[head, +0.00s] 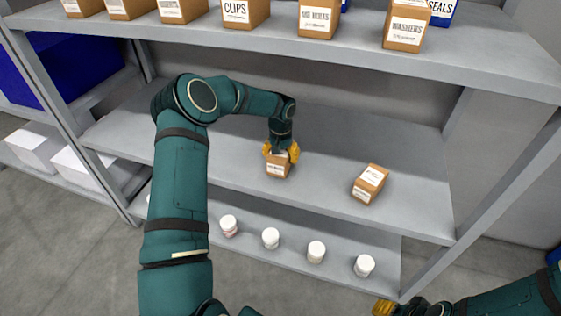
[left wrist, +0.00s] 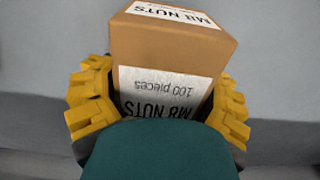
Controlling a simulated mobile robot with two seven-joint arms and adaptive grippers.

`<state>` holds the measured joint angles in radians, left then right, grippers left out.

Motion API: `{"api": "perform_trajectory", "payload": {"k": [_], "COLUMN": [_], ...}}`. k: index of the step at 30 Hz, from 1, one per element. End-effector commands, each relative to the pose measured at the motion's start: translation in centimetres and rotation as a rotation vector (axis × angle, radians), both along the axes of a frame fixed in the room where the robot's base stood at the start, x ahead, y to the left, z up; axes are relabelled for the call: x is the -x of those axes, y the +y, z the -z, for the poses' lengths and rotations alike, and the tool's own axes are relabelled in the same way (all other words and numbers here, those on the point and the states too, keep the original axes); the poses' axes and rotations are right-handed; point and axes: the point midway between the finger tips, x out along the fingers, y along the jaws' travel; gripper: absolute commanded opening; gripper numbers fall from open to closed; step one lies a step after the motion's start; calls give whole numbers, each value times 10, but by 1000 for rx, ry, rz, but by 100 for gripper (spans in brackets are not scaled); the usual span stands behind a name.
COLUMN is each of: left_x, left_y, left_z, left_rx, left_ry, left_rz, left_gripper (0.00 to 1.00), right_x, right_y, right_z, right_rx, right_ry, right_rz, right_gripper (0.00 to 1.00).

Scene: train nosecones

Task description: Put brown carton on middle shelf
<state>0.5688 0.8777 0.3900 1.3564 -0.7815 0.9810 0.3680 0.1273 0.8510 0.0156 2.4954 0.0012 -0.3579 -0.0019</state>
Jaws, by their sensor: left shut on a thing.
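My left gripper (head: 281,153) is shut on a brown carton (head: 277,170) at the middle shelf (head: 320,190). In the left wrist view the carton (left wrist: 165,60) carries a white label reading M8 NUTS, 100 pieces, upside down in that view. The yellow fingers (left wrist: 160,105) of my left gripper lie on both sides of it. I cannot tell whether the carton's base touches the shelf. A second brown carton (head: 370,184) with a white label sits on the middle shelf to the right, apart from the held one. My right gripper (head: 385,307) is low at the bottom edge, only partly in view.
The upper shelf (head: 460,65) holds several labelled brown cartons, such as CLIPS (head: 244,12) and WASHERS (head: 406,27). Several white jars (head: 316,251) stand on the lower shelf. A shelf post (head: 500,203) rises at the right. The middle shelf is clear between its two cartons.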

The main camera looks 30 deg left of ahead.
Motion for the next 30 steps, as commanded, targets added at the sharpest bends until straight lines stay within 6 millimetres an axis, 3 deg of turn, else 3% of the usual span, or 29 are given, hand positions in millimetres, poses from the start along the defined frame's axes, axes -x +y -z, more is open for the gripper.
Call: {"api": "perform_trajectory", "payload": {"k": [4,12,13,15,24,30], "left_x": [0,0,0,0,0,0], "left_y": [0,0,0,0,0,0], "left_z": [21,22,23,23,20,-4], "left_rx": [2,1,1,1,0,-1], "left_ry": [0,0,1,1,1,-1], "left_rz": [-1,0,0,0,0,0], "left_gripper": [29,29,81,100,100,100], "right_x": [-1,-1,-1,-1,-1,0], "right_y": [0,0,0,0,0,0], "right_z": [6,5,5,5,5,-2], "right_rx": [0,0,0,0,0,0], "right_ry": [-3,-3,-3,-3,-3,0], "right_rz": [1,1,1,1,1,0], "right_gripper": [47,47,47,47,47,47]}}
